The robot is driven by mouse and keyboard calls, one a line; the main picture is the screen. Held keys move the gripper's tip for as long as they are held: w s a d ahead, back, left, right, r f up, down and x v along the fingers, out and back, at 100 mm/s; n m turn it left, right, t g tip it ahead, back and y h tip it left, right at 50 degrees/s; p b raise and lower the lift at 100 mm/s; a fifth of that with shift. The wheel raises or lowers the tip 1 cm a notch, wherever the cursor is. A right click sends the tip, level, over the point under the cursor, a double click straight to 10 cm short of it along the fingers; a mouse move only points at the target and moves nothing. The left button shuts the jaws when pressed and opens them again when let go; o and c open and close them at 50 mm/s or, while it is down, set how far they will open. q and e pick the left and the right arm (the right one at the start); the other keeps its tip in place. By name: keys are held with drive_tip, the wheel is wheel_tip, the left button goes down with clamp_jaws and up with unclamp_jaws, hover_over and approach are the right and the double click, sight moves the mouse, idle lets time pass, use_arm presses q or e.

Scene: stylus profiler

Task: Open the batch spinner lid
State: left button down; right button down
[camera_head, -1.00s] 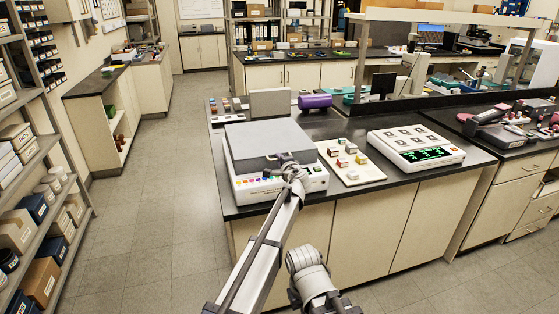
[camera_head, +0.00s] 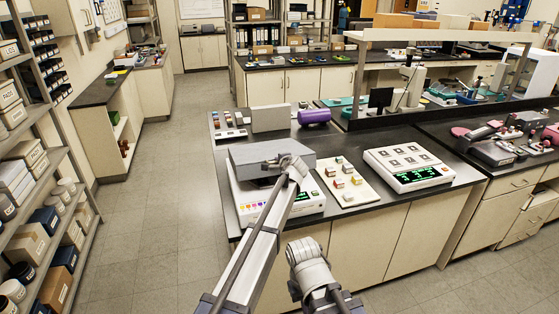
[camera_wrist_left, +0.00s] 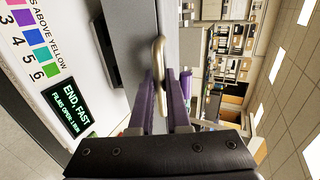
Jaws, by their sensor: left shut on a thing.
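The batch spinner (camera_head: 245,208) stands at the near left of the island bench, with coloured marks and a display on its white front panel. My left gripper (camera_head: 290,163) is at the lid's front edge. In the left wrist view its purple fingers (camera_wrist_left: 163,85) are shut on a brass-coloured handle (camera_wrist_left: 158,50). The panel's display (camera_wrist_left: 66,115) reads "END, FAST". The spinner's inside is hidden. My right gripper is not in view.
A pale tray of small blocks (camera_head: 362,192) lies right of the spinner, beside a white instrument with a green display (camera_head: 420,178). A grey box (camera_head: 270,119) and a purple cylinder (camera_head: 314,117) stand behind. Small samples lie at the back left. The floor aisle at left is clear.

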use_arm(q)
drive_tip(key=w+a+r+p, duration=0.1)
drive_tip(key=w+r+p, duration=0.4)
drive_tip(key=r+p, duration=0.4)
drive_tip(key=shift+a+r+p, duration=0.35)
drive_tip(key=shift+r+p, duration=0.05)
drive_tip(key=shift+r, duration=0.6)
drive_tip(key=shift+w, duration=0.1)
drive_tip(key=c, duration=0.9)
unclamp_jaws()
drive_tip(key=p+v, duration=0.3)
drive_tip(key=v, duration=0.4)
drive_tip(key=shift+s+d+r, duration=0.1)
drive_tip(key=shift+s+r, duration=0.1)
drive_tip(key=shift+s, duration=0.15)
